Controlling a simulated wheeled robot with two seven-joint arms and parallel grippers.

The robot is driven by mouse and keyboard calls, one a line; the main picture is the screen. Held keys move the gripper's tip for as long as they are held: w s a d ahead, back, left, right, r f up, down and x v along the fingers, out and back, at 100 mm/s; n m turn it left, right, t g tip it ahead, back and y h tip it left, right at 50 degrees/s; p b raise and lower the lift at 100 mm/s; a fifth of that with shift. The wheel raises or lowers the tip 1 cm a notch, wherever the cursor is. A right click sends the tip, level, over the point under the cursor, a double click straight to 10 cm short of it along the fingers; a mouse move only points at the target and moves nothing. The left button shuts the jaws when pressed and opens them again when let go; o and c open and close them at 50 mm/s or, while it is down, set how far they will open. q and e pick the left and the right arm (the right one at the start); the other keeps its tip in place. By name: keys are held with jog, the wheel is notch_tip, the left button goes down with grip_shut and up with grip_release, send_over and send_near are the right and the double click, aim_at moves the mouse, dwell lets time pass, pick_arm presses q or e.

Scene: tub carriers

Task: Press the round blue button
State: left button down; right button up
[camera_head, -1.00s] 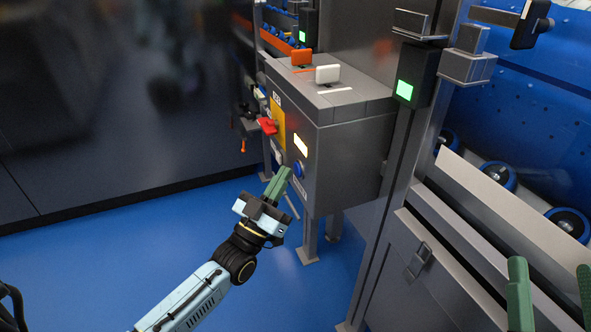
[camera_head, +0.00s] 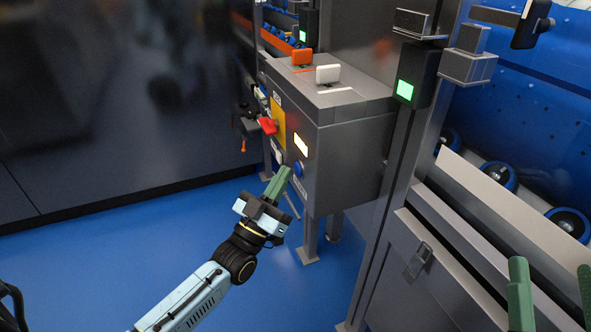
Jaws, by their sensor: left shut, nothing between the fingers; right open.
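The round blue button (camera_head: 299,169) is on the side face of the grey control box (camera_head: 345,150), below a lit yellowish panel. My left gripper (camera_head: 285,170) is shut and empty. Its green fingertips are right beside the button in the picture, just to its left. I cannot tell whether they touch it. My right gripper (camera_head: 550,285) is at the lower right edge, with its two green fingers apart; it is open and empty, far from the button.
A red handle (camera_head: 268,125) and a yellow plate (camera_head: 278,122) are on the same face. A metal frame with a green light (camera_head: 404,90) stands to the right. Blue floor (camera_head: 120,270) is open at left.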

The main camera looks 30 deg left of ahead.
pick_arm(q)
jog(key=shift+w+d, duration=0.1)
dwell(0.6)
jog(key=shift+w+d, duration=0.2)
jog(key=shift+w, duration=0.05)
dwell(0.4)
jog(key=shift+s+a, duration=0.1)
jog(key=shift+s+a+p, duration=0.2)
jog(key=shift+s+p, duration=0.05)
jog(key=shift+p, duration=0.05)
jog(key=s+a+p, duration=0.2)
jog(key=s+a, duration=0.2)
jog(key=shift+s, duration=0.3)
dwell(0.4)
